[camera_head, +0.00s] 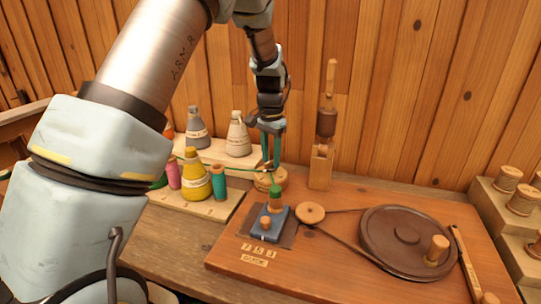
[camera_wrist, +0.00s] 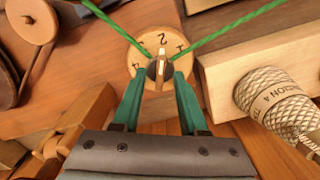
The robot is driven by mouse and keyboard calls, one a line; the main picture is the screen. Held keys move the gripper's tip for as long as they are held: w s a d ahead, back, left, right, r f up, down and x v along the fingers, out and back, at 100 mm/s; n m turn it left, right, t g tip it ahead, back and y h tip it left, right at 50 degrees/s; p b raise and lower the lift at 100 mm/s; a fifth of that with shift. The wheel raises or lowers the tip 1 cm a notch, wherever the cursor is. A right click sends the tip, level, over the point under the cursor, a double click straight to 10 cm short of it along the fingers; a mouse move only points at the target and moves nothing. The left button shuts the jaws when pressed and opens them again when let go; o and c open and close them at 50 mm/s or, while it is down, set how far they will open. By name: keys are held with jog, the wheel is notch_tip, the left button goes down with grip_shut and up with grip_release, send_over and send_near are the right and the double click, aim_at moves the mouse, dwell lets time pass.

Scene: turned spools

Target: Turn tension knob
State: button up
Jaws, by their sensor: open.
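The tension knob shows in the wrist view as a small dark grip with a pale pointer (camera_wrist: 160,68) at the middle of a round wooden dial (camera_wrist: 146,50). The dial bears numbers, with a 2 near its top edge. In the head view my gripper (camera_head: 271,166) points down at the dial.
A green thread (camera_wrist: 235,22) runs across the dial. A spool post (camera_head: 275,200) stands just in front, beside a belt-driven wheel (camera_head: 390,255). A wooden upright (camera_head: 321,168) stands right of my gripper. Bottles and thread cones (camera_head: 196,180) stand on a board at left.

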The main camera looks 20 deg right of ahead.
jog(key=shift+f, duration=0.15)
jog(key=shift+c, duration=0.3)
grip_shut()
